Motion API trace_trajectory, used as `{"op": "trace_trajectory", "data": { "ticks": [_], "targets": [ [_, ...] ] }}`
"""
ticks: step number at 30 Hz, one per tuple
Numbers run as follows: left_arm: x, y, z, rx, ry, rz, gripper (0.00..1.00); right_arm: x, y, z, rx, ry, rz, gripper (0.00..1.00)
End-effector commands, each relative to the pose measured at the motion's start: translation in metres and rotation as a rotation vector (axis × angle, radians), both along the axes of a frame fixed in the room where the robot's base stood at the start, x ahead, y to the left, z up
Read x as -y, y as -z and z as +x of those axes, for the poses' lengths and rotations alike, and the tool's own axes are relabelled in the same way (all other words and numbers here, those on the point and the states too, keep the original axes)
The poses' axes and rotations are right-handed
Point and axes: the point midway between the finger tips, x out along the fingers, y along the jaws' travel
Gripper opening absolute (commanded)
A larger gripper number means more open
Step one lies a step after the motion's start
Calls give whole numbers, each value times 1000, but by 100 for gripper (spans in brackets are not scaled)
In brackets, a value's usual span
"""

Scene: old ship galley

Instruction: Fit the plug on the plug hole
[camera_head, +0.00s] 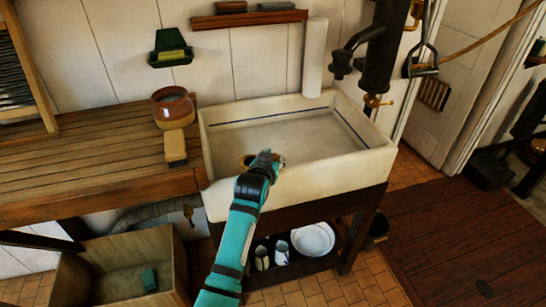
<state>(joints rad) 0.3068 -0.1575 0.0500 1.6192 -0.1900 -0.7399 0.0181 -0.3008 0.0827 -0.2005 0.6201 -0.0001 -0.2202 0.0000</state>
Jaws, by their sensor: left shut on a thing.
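The pale stone sink (220,182) stands in the middle of the camera_head view, with a blue line along its inner back wall. My left gripper (264,158) is over the near-left part of the basin, low inside or just above it. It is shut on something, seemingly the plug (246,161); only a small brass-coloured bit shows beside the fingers. The gripper and wrist cover much of it, and I cannot tell whether it touches the basin floor. The plug hole cannot be made out. My right gripper is not in view.
A wooden counter (80,158) joins the sink on the left, holding a brown pot (173,108) and a wooden block (175,147). A black pump (383,50) hangs at the back right.

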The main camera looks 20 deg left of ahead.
Motion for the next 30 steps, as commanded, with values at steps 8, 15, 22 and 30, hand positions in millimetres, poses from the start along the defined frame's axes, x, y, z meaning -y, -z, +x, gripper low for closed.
{"op": "trace_trajectory", "data": {
  "ticks": [8, 15, 22, 30],
  "targets": [
    [0, 2, 0, 2, 0, 0, 0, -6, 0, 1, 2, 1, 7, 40],
    [0, 5, 0, 1, 0, 0, 40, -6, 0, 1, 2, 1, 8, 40],
    [0, 5, 0, 1, 0, 0, 49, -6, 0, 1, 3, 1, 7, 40],
    [0, -5, -8, 0, 0, 0, 49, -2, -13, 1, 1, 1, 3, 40]
  ]
}}
